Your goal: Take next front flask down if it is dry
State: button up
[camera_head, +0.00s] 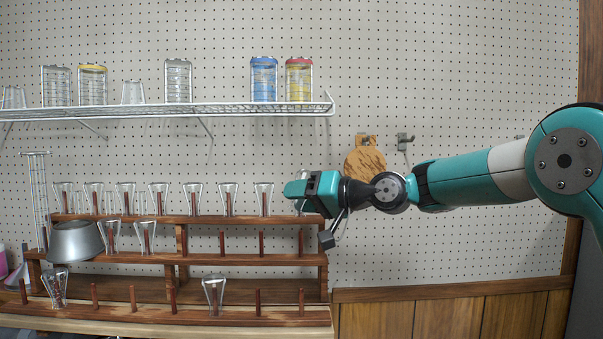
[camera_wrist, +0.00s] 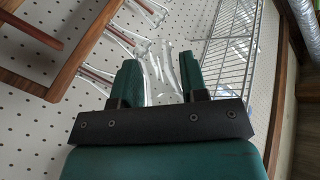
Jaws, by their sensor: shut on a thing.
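A stepped wooden rack (camera_head: 290,312) carries clear glass flasks upside down on brown pegs. The front row has a flask (camera_head: 213,293) near its middle and a flask (camera_head: 55,287) at the left. The middle row has two flasks, one at the left (camera_head: 109,236) and one beside it (camera_head: 145,237). Several flasks stand along the back row, such as this one (camera_head: 264,198). My gripper (camera_head: 292,189) is at the right end of the back row. In the wrist view its fingers (camera_wrist: 161,72) are shut on clear glass, seemingly a flask. I cannot tell whether a peg is inside it. Dryness cannot be made out.
A wire shelf (camera_head: 200,110) above holds jars and glasses, including a blue jar (camera_head: 264,80) and a yellow jar (camera_head: 299,80). A metal bowl (camera_head: 76,241) sits at the left of the rack. A wooden board (camera_head: 365,160) hangs behind my arm. Several pegs are bare.

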jog(key=m+p, duration=0.2)
jog(key=r+m+p, duration=0.1)
jog(key=m+p, duration=0.1)
jog(key=p, duration=0.1)
jog(key=shift+s+a+r+y, duration=0.1)
jog(key=shift+y, duration=0.3)
jog(key=m+p, duration=0.3)
jog(key=shift+r+y, duration=0.1)
jog(key=shift+y, duration=0.2)
jog(key=m+p, duration=0.6)
jog(key=p, duration=0.1)
jog(key=shift+r+m+y+p, duration=0.2)
jog(key=shift+m+y+p, duration=0.1)
jog(key=shift+y, duration=0.1)
jog(key=m+t+p, duration=0.1)
jog(key=m+p, duration=0.4)
jog(key=m, duration=0.1)
jog(key=shift+r, duration=0.2)
jog(key=m+t+p, duration=0.1)
jog(key=m+p, duration=0.2)
jog(key=m, duration=0.1)
jog(key=shift+w+m+t+p, duration=0.25)
jog(key=shift+m+p, duration=0.45)
jog(key=shift+m, duration=0.4)
jog(key=shift+d+f+m+t, duration=0.1)
jog(key=shift+f+m+t, duration=0.1)
jog(key=shift+m, duration=0.6)
jog(key=shift+d+f+m+t, duration=0.1)
jog(key=shift+f+m+t, duration=0.05)
jog(key=shift+m, duration=0.65)
